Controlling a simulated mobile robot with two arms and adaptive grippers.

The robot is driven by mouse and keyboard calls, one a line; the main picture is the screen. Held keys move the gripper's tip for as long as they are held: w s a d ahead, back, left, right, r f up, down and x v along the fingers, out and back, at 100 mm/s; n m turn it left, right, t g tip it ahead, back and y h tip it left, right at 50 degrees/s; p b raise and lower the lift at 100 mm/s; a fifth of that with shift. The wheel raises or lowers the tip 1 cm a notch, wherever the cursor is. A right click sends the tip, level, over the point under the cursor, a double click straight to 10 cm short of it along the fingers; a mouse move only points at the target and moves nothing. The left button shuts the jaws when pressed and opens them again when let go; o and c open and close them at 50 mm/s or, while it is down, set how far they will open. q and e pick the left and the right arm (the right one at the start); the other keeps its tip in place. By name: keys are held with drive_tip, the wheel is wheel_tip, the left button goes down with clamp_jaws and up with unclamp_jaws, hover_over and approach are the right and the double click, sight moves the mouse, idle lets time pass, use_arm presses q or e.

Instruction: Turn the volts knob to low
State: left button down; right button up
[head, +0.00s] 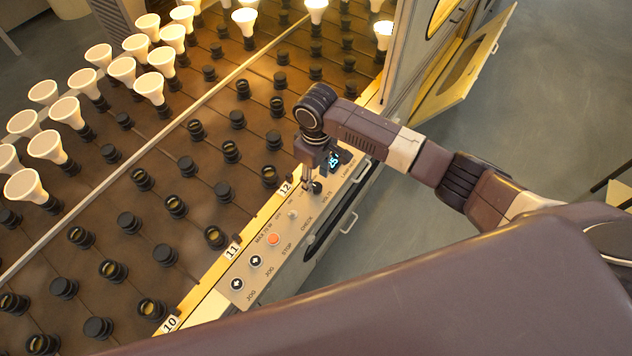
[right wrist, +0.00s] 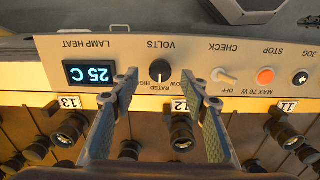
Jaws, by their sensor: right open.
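The black volts knob (right wrist: 160,71) is on the pale control panel (right wrist: 205,60), which appears upside down in the right wrist view. LOW, RATED and HIGH are printed around it. A pale mark on the knob seems to face the RATED side, but it is small. My right gripper (right wrist: 160,80) is open, its two fingers on either side of the knob with visible gaps. In the head view, the right gripper (head: 309,181) points down at the knob (head: 316,188) and partly hides it. My left gripper is not in view.
The check switch (right wrist: 225,76), orange stop button (right wrist: 265,76) and jog button (right wrist: 300,79) share the panel. A display (right wrist: 91,73) reads 25 C. A rack of sockets (head: 130,222) and lit bulbs (head: 150,85) lies left. A cabinet door (head: 465,70) hangs open.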

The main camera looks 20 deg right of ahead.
sight(316, 186)
drive_tip(key=shift+f, duration=1.55)
drive_tip(key=shift+c, duration=0.6)
clamp_jaws()
